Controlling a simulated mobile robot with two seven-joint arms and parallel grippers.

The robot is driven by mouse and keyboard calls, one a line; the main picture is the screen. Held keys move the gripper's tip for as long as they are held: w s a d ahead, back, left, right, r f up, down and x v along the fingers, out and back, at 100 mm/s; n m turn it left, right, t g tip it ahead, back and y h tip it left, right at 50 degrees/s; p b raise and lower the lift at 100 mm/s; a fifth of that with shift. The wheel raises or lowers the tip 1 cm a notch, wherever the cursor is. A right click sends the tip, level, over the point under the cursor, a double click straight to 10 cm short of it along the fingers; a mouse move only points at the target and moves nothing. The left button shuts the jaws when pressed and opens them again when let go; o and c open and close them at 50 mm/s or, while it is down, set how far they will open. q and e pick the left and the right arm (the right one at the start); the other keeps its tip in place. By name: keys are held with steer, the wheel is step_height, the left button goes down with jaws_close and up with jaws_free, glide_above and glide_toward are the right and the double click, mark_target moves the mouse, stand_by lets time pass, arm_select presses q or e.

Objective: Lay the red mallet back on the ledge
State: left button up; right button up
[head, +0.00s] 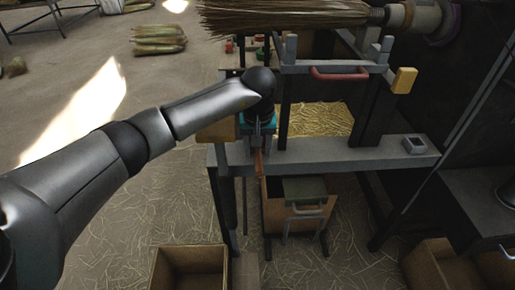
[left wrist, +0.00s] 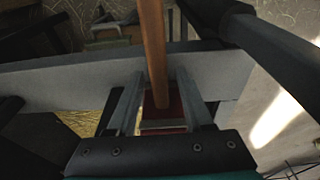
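The red mallet has a brown wooden handle that shows in the head view (head: 257,165) and a red head that shows in the left wrist view (left wrist: 172,104). My left gripper (head: 262,140) points down at the left end of the grey ledge (head: 340,152). In the left wrist view its fingers (left wrist: 158,95) stand on either side of the mallet's head and appear shut on it. The handle runs away from the fingers across the ledge (left wrist: 60,75). I cannot tell whether the mallet touches the ledge. My right gripper is not in view.
A red-handled clamp bar (head: 340,72) and a broom (head: 285,18) are above the ledge. A yellow block (head: 404,80) is at the bar's right end. A small square cup (head: 414,146) sits on the ledge's right end. An open box (head: 190,265) stands on the floor.

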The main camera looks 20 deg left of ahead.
arm_select(q)
steer(key=shift+o, duration=0.2)
steer(key=shift+r, duration=0.25)
step_height(320, 180, up, 14)
steer(key=s+d+p, duration=0.1)
steer(key=s+p, duration=0.1)
steer(key=p, duration=0.3)
steer(key=shift+s+r, duration=0.2)
steer(key=shift+s, duration=0.05)
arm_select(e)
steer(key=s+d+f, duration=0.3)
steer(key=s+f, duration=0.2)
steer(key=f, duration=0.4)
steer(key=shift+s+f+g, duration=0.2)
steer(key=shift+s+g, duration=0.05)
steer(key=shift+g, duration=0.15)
